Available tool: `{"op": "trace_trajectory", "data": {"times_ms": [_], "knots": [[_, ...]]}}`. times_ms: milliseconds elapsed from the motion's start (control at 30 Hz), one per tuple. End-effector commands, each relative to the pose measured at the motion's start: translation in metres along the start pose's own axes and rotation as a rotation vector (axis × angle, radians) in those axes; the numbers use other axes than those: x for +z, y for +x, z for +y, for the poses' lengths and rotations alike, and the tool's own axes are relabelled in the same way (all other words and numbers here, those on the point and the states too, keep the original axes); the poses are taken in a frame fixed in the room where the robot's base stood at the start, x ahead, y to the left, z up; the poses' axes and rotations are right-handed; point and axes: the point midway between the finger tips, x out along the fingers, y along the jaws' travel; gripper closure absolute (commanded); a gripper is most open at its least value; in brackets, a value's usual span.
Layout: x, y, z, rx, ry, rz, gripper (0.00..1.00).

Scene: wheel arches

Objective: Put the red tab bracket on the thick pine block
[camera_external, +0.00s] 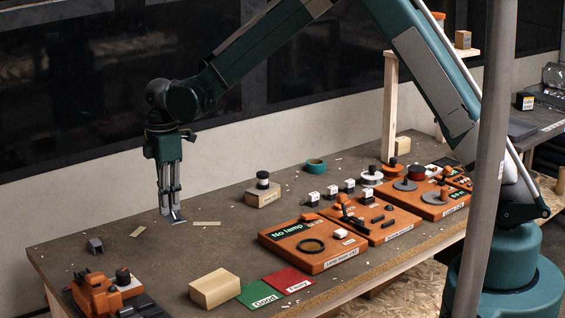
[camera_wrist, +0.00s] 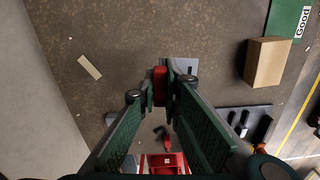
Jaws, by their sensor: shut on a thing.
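My gripper (camera_external: 170,208) points down over the left part of the table. It is shut on the red tab bracket, whose red tab (camera_wrist: 160,86) shows between the fingertips in the wrist view. The bracket's grey plate (camera_wrist: 182,65) sticks out beyond the fingers, and its grey edge shows at the fingertips in the external view (camera_external: 178,219). I cannot tell whether it touches the table. A thick pine block (camera_external: 214,289) lies at the front edge, left of the green card, apart from my gripper. It also shows at upper right in the wrist view (camera_wrist: 267,63).
A green "Good" card (camera_external: 261,294) and red card (camera_external: 288,279) lie beside the block. An orange device (camera_external: 98,292) and small grey bracket (camera_external: 96,245) stand at left. Orange panels (camera_external: 315,243) fill the right.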

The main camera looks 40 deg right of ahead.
Motion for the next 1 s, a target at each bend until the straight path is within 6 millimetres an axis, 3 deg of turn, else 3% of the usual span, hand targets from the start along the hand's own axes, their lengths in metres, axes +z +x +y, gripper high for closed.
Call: {"op": "trace_trajectory", "data": {"times_ms": [33,400,600,800,1000], "knots": [[-0.004,-0.005,-0.018,0.0,-0.009,0.0,1.0],[-0.014,-0.021,-0.137,-0.001,-0.052,0.0,1.0],[-0.012,-0.027,-0.19,-0.002,-0.073,0.0,1.0],[-0.008,-0.03,-0.22,-0.002,-0.083,0.0,1.0],[-0.007,-0.03,-0.228,-0.002,-0.086,0.0,1.0]]}}
